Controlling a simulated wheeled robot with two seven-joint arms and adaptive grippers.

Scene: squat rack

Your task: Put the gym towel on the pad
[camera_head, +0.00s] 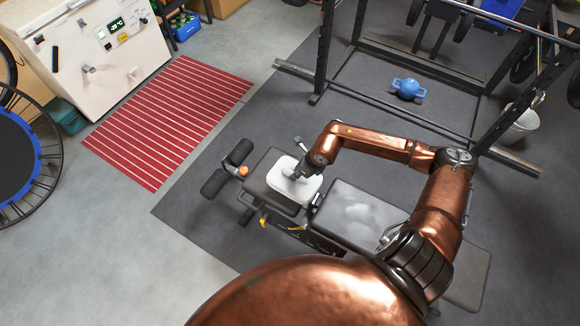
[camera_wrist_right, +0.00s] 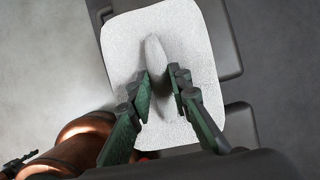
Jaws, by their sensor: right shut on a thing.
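The white gym towel (camera_head: 309,190) lies on the dark seat pad (camera_head: 260,182) at the left end of the bench. My right gripper (camera_head: 292,177) is over the towel and pinches it. In the right wrist view the towel (camera_wrist_right: 190,60) fills the middle, with a raised fold between the two fingers of my right gripper (camera_wrist_right: 162,92). The dark pad (camera_wrist_right: 232,50) shows beneath and beside the towel there. I cannot tell whether the whole underside of the towel touches the pad. My left gripper is not in view.
The longer bench pad (camera_head: 360,215) lies to the right, under my right arm. Foam rollers (camera_head: 227,168) stick out at the left. A blue kettlebell (camera_head: 408,88), the black rack (camera_head: 322,60) and a white bucket (camera_head: 520,122) stand behind. A red striped mat (camera_head: 168,118) lies at the left.

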